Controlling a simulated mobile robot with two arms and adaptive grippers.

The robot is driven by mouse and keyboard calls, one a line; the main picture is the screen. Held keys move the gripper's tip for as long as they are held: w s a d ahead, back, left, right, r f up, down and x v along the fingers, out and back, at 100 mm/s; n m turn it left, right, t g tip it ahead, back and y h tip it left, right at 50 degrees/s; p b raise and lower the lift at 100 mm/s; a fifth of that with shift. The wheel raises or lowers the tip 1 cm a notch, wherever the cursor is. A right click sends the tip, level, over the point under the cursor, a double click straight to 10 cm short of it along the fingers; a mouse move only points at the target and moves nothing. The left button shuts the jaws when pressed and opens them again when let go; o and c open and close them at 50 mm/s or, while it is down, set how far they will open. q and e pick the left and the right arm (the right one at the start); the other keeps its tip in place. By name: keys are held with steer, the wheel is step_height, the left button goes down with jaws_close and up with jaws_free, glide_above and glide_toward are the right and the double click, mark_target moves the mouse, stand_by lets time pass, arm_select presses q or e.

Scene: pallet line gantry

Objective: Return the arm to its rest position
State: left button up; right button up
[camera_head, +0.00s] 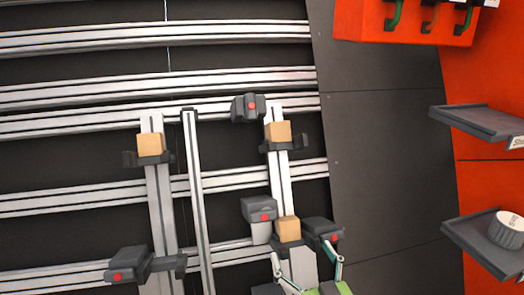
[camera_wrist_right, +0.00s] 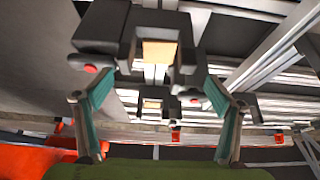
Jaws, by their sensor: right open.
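My right gripper (camera_head: 308,264) is at the bottom of the head view, right of centre, with its two fingers apart and nothing between them. Its teal-padded fingers also show spread in the right wrist view (camera_wrist_right: 158,88). A tan block (camera_head: 287,228) sits in a dark holder on the rail just beyond the fingers. In the right wrist view, a tan block (camera_wrist_right: 160,53) in a dark holder shows beyond the gap between the fingertips. I cannot tell whether the gripper touches the holder. My left gripper is not in view.
Two more tan blocks sit in holders, one upper right (camera_head: 277,131) and one left (camera_head: 150,144). Dark clamps with red buttons (camera_head: 318,230) stand close to my right gripper. Grey shelves (camera_head: 478,121) and an orange wall (camera_head: 490,185) are at right. The dark floor strip (camera_head: 385,150) is clear.

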steer(key=s+d+f+g+h, duration=0.1)
steer(key=s+d+f+g, duration=0.1)
steer(key=s+f+g, duration=0.35)
steer(key=s+d+f+g+h, duration=0.1)
steer(key=s+d+f+g, duration=0.1)
steer(key=s+f, duration=0.55)
steer(key=s+d+f+g+h, duration=0.1)
steer(key=s+d+f+g, duration=0.15)
steer(key=s, duration=0.55)
steer(key=s+d+f+g, duration=0.2)
steer(key=s+f+g, duration=0.2)
steer(key=s, duration=0.5)
step_height(320, 180, down, 25)
steer(key=g, duration=0.1)
steer(key=s+d+f+g, duration=0.1)
steer(key=s+d+f, duration=0.1)
steer(key=s+f, duration=1.5)
steer(key=shift+s+d+f+g, duration=0.2)
steer(key=shift+s+f+g, duration=0.1)
steer(key=shift+s, duration=0.4)
